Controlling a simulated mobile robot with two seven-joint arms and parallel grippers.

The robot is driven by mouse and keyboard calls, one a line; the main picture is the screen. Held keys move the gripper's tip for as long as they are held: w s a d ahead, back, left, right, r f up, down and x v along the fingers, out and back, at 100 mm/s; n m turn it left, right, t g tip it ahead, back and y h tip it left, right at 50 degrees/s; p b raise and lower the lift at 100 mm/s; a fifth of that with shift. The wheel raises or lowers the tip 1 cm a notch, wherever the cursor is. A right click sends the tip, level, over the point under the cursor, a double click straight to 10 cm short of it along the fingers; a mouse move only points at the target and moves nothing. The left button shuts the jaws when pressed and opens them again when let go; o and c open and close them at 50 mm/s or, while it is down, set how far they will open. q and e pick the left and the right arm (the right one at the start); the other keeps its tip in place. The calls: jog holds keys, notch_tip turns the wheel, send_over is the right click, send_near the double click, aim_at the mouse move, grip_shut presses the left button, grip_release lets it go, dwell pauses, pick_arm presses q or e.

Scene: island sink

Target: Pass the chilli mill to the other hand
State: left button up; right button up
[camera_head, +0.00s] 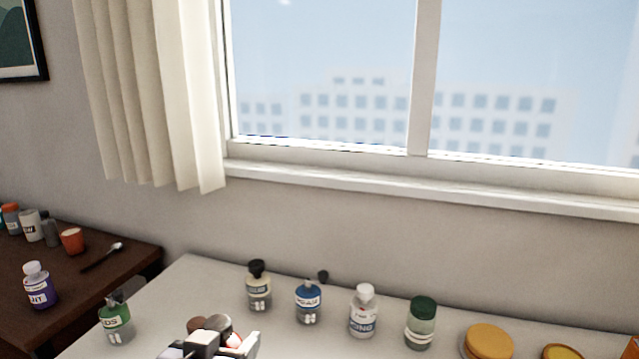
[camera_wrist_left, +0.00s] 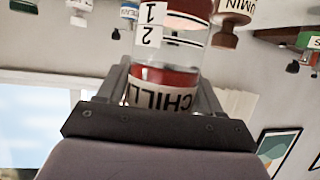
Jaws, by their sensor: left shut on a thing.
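The chilli mill (camera_wrist_left: 172,78) is a clear jar with red contents and a label reading "CHILLI", upside down in the left wrist view. My left gripper (camera_wrist_left: 162,90) is shut on it, with one finger on each side. In the head view my left gripper (camera_head: 222,346) is at the bottom edge. The mill's grey top and a bit of red (camera_head: 234,340) show there, and the rest is hidden or cut off. My right gripper is in neither view.
A brown-capped cumin jar (camera_wrist_left: 233,18) is close by the mill. Several bottles, among them a blue one (camera_head: 309,303) and a green-capped one (camera_head: 421,324), stand along the light counter (camera_head: 185,285). Yellow lidded jars (camera_head: 489,341) are at right. A dark table (camera_head: 110,262) is at left.

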pick_arm(q)
jog(key=s+a+f+n+y, duration=0.25)
jog(key=s+a, duration=0.25)
jog(key=a, duration=0.3)
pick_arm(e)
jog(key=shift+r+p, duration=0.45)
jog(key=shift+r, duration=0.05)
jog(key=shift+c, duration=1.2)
pick_arm(q)
jog(key=s+d+r+m+g+h, duration=0.1)
jog(key=d+r+m+h, duration=0.3)
jog(key=d, duration=0.3)
jog(key=s+d+r+m+g+h, duration=0.1)
jog(key=d+r+m+g+h, duration=0.1)
jog(key=d+r+m+h, duration=0.2)
jog(key=d+m+h, duration=0.1)
jog(key=d, duration=0.2)
jog(key=shift+s+d+r, duration=0.15)
jog(key=shift+d+r, duration=0.05)
jog(key=shift+d, duration=0.1)
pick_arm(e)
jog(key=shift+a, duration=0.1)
